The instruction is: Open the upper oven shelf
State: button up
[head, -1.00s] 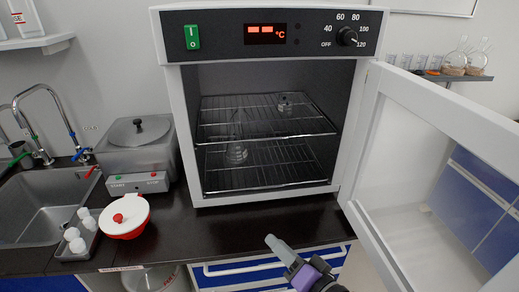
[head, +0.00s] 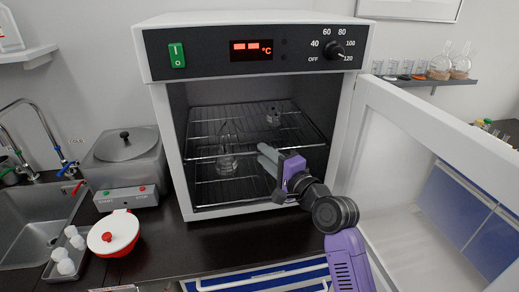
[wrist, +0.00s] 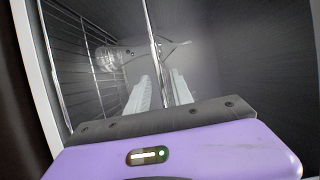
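The oven (head: 155,120) stands on the counter with its door (head: 440,130) swung open to the right. The upper wire shelf (head: 205,128) sits inside the oven, with a small glass item (head: 273,116) on it. In the wrist view its front rail (wrist: 154,40) shows edge-on. My gripper (head: 264,155) is at the oven mouth by this rail, right of centre. In the wrist view the fingers (wrist: 159,92) are apart, with the rail in line with the gap between them. I cannot tell whether they touch it.
A lower wire shelf (head: 215,193) lies below. A glass flask (head: 227,163) stands inside, left of my gripper, and also shows in the wrist view (wrist: 110,58). A red and white bowl (head: 112,234) and a bath with a lid (head: 124,148) stand left of the oven.

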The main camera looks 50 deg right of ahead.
jog(key=shift+x, duration=1.55)
jog(key=shift+a, duration=0.1)
jog(key=shift+c, duration=0.2)
grip_shut()
